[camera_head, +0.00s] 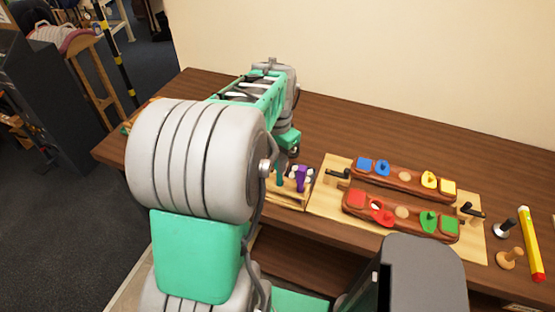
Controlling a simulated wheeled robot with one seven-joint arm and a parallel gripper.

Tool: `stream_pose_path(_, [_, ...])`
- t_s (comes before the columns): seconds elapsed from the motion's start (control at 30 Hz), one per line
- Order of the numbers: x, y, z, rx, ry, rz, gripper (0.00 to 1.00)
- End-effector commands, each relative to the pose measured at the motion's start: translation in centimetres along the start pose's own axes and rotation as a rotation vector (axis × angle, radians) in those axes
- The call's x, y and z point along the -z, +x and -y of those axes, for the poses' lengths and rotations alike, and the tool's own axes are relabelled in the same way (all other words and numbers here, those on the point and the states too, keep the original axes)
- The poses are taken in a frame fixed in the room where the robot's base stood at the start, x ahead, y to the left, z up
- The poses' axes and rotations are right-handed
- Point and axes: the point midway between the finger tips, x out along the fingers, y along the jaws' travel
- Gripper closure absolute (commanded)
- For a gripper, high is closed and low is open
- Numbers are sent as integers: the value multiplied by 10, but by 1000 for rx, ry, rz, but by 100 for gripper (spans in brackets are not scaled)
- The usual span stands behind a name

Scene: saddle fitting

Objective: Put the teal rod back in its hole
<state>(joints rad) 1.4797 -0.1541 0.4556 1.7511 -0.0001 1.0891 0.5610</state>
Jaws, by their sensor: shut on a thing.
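The teal rod (280,176) stands about upright at the left side of a small wooden rack (290,201), close to a purple piece (301,178). My gripper (284,165) is at the far end of my arm, above the left part of the rack, and is shut on the teal rod's upper part. The fingers are small and partly hidden by my arm. The rod's lower end and its hole are too small to make out, so I cannot tell whether the rod is in the hole or above it.
Right of the rack, a light wooden board (333,205) carries two brown saddle bars (413,181) with coloured pieces and black clamps. Further right are a dark-knobbed peg (506,229), a wooden peg (510,258) and a yellow-red stick (531,243). The table's back is clear.

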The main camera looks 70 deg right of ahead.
Motion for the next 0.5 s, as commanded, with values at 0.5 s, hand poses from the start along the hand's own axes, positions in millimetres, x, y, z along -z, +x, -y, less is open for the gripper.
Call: stream_pose_path(0.5, [0, 19, 0, 0, 0, 0, 100])
